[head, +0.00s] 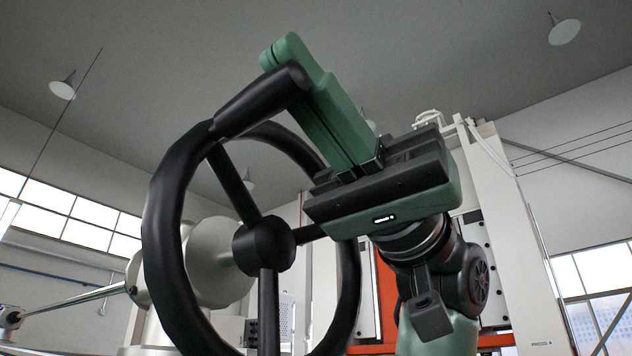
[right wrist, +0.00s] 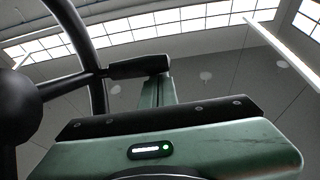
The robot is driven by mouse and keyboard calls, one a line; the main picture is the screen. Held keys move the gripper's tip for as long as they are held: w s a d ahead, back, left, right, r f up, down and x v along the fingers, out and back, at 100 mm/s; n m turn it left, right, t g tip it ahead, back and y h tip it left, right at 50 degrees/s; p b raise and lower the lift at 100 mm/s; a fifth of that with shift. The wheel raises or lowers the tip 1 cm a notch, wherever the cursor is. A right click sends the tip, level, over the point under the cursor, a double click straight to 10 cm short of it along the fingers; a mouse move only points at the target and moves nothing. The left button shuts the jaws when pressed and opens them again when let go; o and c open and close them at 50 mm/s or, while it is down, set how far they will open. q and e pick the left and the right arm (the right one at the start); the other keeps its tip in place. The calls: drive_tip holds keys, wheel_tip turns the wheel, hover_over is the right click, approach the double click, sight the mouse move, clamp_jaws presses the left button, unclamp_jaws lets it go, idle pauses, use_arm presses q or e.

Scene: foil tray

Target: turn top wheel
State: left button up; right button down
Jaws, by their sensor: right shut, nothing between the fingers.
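The wheel is a large black handwheel (head: 160,230) with a round hub (head: 263,246) and spokes. It fills the left and middle of the head view, and part of its rim shows in the right wrist view (right wrist: 78,30). A thick black handle (head: 255,105) sticks out from the top of the rim; it also shows in the right wrist view (right wrist: 138,67). My right gripper (head: 285,52) has green fingers, shut together. They cross beside the handle's free end, with nothing between them. Whether they touch the handle I cannot tell. My left gripper is not in view.
A pale rounded housing (head: 215,262) stands behind the wheel, with a metal rod (head: 75,298) running left from it. A white frame with orange parts (head: 505,235) stands behind my right arm. Above the handle is free air up to the ceiling.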

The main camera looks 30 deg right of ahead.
drive_tip(key=shift+a+f, duration=0.3)
drive_tip(key=shift+s+a+f+t+h, duration=0.15)
drive_tip(key=shift+a+f+t+h, duration=0.15)
drive_tip(key=shift+f+t+h, duration=0.1)
idle(1.3)
drive_tip(key=shift+r, duration=0.15)
